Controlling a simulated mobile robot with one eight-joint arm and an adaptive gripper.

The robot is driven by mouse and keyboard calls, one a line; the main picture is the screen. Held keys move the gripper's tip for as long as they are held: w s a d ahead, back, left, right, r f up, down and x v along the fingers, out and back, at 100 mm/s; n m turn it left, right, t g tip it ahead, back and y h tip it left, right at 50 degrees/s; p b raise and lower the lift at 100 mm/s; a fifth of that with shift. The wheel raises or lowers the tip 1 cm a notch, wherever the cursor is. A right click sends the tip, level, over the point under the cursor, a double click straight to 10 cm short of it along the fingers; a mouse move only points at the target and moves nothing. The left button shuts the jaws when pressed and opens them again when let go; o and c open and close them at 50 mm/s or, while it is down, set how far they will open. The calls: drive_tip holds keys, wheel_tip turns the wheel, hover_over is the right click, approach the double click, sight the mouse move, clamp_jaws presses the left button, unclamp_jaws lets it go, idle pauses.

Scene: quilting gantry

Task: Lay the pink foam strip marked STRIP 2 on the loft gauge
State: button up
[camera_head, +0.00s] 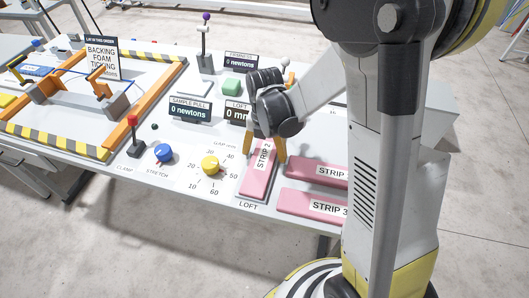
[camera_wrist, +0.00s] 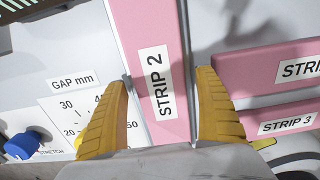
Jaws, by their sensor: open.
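The pink foam strip marked STRIP 2 (camera_head: 256,183) lies flat and lengthwise on the narrow grey bed of the loft gauge (camera_head: 247,204), by the printed word LOFT. The strip also shows in the wrist view (camera_wrist: 150,40), with its white label facing up and thin grey edges along its sides. My gripper (camera_head: 264,155) is open, with one yellow finger on each side of the strip. In the wrist view the gripper (camera_wrist: 163,82) straddles the strip near its label, and gaps show beside the fingers. The LOFT display (camera_head: 237,113) reads 0 mm, partly covered by my arm.
Two more pink strips lie to the right: one with its number hidden by my arm (camera_head: 315,171) and STRIP 3 (camera_head: 309,203). A yellow knob (camera_head: 210,165) on a gap dial, a blue knob (camera_head: 164,153) and a red-topped lever (camera_head: 134,140) stand left.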

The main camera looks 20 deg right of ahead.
sight(265, 154)
drive_tip(key=shift+r, duration=0.1)
wheel_tip(265, 154, up, 12)
drive_tip(key=p, duration=0.5)
drive_tip(key=s+r+m+t, duration=0.3)
drive_tip(key=s+r+m, duration=0.2)
drive_tip(key=m, duration=0.9)
drive_tip(key=s+r+m+t, duration=0.4)
drive_tip(key=s+r+m, duration=0.2)
drive_tip(key=m, duration=0.8)
drive_tip(key=shift+s+m, duration=0.4)
drive_tip(key=shift+s, duration=0.45)
drive_tip(key=shift+f+b, duration=0.15)
drive_tip(key=shift+b, duration=0.15)
drive_tip(key=shift+f+b, duration=0.95)
drive_tip(key=shift+b, duration=0.05)
